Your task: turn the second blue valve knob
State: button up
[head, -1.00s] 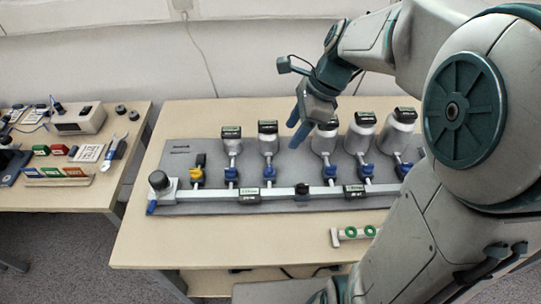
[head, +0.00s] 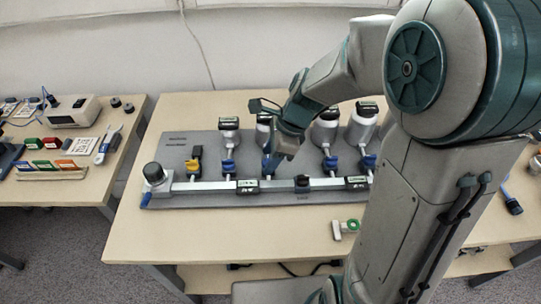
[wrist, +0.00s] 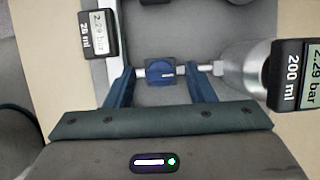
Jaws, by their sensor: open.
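The second blue valve knob (wrist: 160,71) shows in the wrist view between the two blue fingers of my gripper (wrist: 159,80), with a gap on both sides. It sits in line between the grey manifold bar and a silver canister (wrist: 241,72) labelled 200 ml. In the head view my gripper (head: 272,165) is down at the second blue valve, with its fingers and wrist hiding most of that knob. The first blue knob (head: 228,165) is just to the left, and a yellow knob (head: 192,166) is further left.
The manifold bar (head: 210,186) runs along the front of a grey panel (head: 180,143) on the table. More blue knobs (head: 330,163) and canisters (head: 325,127) stand to the right. A fitting with a green ring (head: 346,229) lies in front. Another cluttered table (head: 55,189) is at left.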

jog(key=c, duration=1)
jog(key=shift+o, duration=0.2)
jog(key=shift+r+n+p, duration=0.1)
jog(key=shift+n+p, duration=0.2)
jog(key=n+g+p, duration=0.1)
jog(key=n+p, duration=0.1)
jog(key=n, duration=0.1)
jog(key=shift+w+r+n+g+p, duration=0.1)
jog(key=shift+w+n+g+p, duration=0.05)
jog(key=shift+n+g+p, duration=0.25)
jog(key=n+p, duration=0.1)
jog(key=n, duration=0.1)
jog(key=n+g+h+p, duration=0.1)
jog(key=n, duration=0.1)
jog(key=shift+w+a+n+g+p, duration=0.1)
jog(key=shift+n+g+p, duration=0.2)
jog(key=shift+p, duration=0.1)
jog(key=n+g+h+p, duration=0.1)
jog(key=n+p, duration=0.1)
jog(key=n, duration=0.2)
jog(key=shift+a, duration=0.1)
jog(key=shift+w+a+n+h+p, duration=0.1)
jog(key=shift+n+h+p, duration=0.8)
jog(key=shift+n, duration=1.6)
jog(key=shift+h, duration=0.3)
